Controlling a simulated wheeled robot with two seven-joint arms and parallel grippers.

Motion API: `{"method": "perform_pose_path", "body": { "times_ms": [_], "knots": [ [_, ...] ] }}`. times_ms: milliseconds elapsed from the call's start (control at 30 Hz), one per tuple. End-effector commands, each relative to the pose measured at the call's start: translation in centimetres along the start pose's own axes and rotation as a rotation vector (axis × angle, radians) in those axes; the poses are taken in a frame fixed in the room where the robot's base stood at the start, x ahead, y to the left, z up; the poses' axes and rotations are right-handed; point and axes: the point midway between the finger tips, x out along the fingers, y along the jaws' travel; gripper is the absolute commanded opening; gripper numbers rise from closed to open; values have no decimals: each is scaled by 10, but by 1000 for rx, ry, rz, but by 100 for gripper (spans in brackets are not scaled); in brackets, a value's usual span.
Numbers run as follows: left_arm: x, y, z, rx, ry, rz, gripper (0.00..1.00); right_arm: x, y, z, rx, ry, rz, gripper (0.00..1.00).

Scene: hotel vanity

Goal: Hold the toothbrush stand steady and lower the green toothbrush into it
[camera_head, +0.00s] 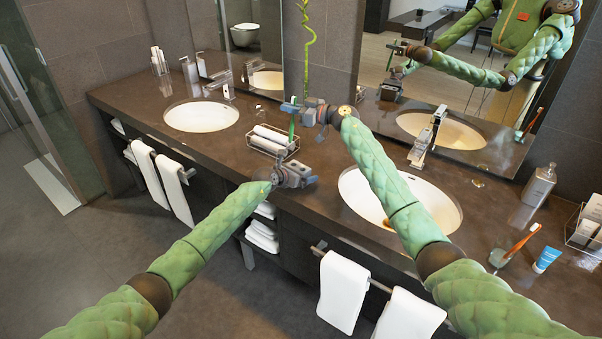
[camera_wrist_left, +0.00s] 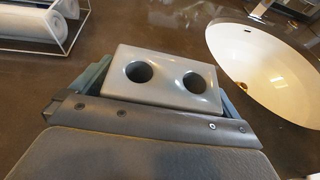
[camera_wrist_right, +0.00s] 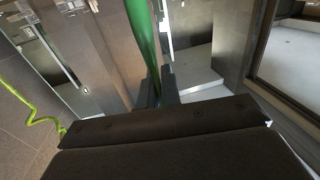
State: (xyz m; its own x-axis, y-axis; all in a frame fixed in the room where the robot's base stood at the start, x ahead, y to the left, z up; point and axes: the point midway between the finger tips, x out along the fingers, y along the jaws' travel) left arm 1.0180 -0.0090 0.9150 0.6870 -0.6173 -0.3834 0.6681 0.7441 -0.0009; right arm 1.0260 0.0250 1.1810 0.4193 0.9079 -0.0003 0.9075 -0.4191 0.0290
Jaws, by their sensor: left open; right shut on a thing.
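The toothbrush stand (camera_wrist_left: 165,101) is a grey block with two round holes in its top, seen in the left wrist view. My left gripper (camera_wrist_left: 162,88) is open with its fingers on either side of the stand; whether they touch it I cannot tell. In the head view my left gripper (camera_head: 306,179) is low over the counter, and the stand is hard to make out there. My right gripper (camera_head: 293,108) is shut on the green toothbrush (camera_head: 292,127), which hangs roughly upright above the counter. The toothbrush (camera_wrist_right: 142,38) also shows between the fingers in the right wrist view.
A wire tray with rolled towels (camera_head: 270,139) stands behind my left gripper. A sink basin (camera_head: 436,196) lies to the right, with its faucet (camera_head: 424,148) behind it. A green bamboo stalk (camera_head: 307,45) rises at the back.

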Motion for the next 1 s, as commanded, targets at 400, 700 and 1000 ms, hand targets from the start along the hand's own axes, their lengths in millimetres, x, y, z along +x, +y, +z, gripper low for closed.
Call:
{"method": "perform_pose_path", "body": {
  "times_ms": [400,700,1000],
  "knots": [
    [4,0,0,1,0,0,94,0,0,0,0,0,0,0],
    [4,0,0,0,0,0,54,0,0,1,1,-3,0,0],
    [4,0,0,0,0,0,54,6,1,47,23,-112,-3,0]
  ]
}}
